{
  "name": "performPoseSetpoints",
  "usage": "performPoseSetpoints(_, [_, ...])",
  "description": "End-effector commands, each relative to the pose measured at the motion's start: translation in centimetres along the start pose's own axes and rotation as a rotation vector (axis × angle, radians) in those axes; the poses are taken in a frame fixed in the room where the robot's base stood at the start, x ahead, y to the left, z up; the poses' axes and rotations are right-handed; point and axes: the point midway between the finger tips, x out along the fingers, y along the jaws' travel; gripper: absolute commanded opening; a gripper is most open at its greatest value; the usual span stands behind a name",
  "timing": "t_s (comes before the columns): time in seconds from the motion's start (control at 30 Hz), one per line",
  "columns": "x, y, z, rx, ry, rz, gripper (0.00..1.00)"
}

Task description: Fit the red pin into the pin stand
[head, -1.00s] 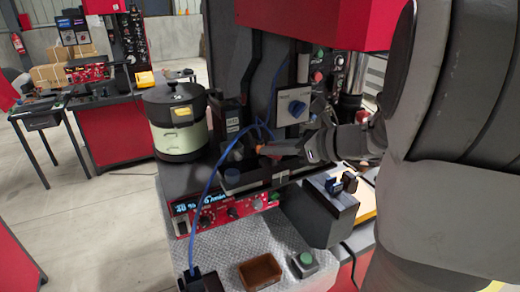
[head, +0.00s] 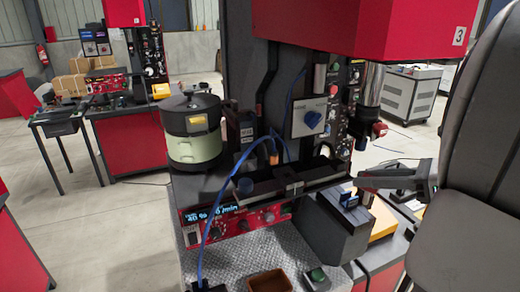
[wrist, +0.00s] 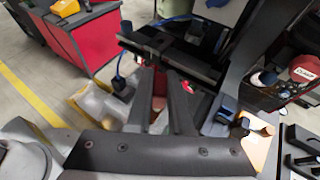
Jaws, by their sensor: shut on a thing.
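My gripper (head: 362,182) reaches in from the right in the head view, near a dark block with blue parts. In the wrist view its two dark fingers (wrist: 166,95) point away from the camera. A small red piece (wrist: 187,87) shows by the right finger; it seems to be the red pin, mostly hidden. The pin's body cannot be made out in the head view. The dark block with blue parts (head: 347,200) may be the pin stand, but I cannot tell for sure. A blue part (wrist: 226,108) also shows right of the fingers in the wrist view.
A feeder bowl (head: 193,145) stands left on the machine bench. A dark track (head: 275,185) runs above a red control panel (head: 240,218). A blue cable (head: 207,215) loops in front. A brown tray (head: 268,281) and green button (head: 317,275) sit at the front.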

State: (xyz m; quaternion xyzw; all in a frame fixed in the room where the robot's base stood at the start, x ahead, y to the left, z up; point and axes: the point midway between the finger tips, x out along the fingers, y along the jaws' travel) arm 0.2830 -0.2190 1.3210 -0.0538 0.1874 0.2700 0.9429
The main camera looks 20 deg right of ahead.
Motion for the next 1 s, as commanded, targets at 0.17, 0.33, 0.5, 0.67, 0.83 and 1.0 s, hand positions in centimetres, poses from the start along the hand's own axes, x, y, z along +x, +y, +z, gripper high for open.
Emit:
performPoseSetpoints(0.17, [-0.8,0.0,0.6,0.0,0.0,0.001,0.0])
performPoseSetpoints(0.33, [-1.1,0.0,1.4,0.0,0.0,0.0,0.0])
performPoseSetpoints(0.5, [-1.4,0.0,2.2,0.0,0.0,0.0,0.0])
performPoseSetpoints(0.67, [-1.7,0.0,2.9,0.0,0.0,0.0,0.0])
performPoseSetpoints(0.83, [-2.0,0.0,3.7,0.0,0.0,0.0,0.0])
performPoseSetpoints(1.0, [-2.3,0.0,4.3,0.0,0.0,0.0,0.0])
